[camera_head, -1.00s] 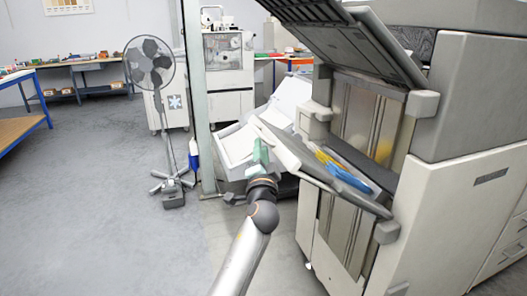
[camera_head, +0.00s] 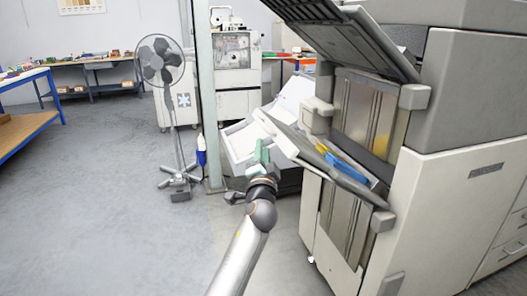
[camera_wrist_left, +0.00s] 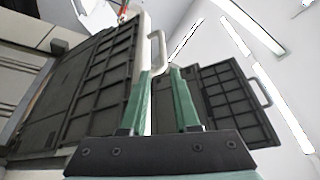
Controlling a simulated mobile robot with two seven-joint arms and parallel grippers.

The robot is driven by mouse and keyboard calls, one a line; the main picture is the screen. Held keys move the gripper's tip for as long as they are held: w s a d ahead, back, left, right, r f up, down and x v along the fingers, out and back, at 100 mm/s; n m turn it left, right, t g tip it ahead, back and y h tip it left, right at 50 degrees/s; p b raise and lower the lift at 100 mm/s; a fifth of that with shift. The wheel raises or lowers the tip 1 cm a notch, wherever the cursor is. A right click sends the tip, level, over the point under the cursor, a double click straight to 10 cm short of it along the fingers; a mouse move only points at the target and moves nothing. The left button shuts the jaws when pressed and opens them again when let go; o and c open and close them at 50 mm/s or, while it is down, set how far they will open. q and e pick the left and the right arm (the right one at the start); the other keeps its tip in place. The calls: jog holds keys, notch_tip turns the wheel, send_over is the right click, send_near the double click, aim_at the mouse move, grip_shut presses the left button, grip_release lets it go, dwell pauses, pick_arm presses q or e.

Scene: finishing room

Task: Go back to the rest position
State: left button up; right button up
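My left arm reaches in from the bottom of the head view. Its green-fingered left gripper (camera_head: 259,152) is beside the outer end of the lowered flap (camera_head: 325,165) of the large grey-beige machine (camera_head: 455,200). In the left wrist view the two green fingers (camera_wrist_left: 161,72) stand apart with nothing clearly held between them. A pale handle (camera_wrist_left: 158,48) on a dark ribbed panel (camera_wrist_left: 105,80) shows just beyond the fingertips; I cannot tell whether they touch it. My right gripper is not in view.
The machine's upper cover (camera_head: 350,40) is raised, and blue and yellow parts (camera_head: 345,167) show at the lowered flap. A grey post (camera_head: 206,100) and a standing fan (camera_head: 160,62) are at left. Open floor (camera_head: 110,210) lies left of my arm.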

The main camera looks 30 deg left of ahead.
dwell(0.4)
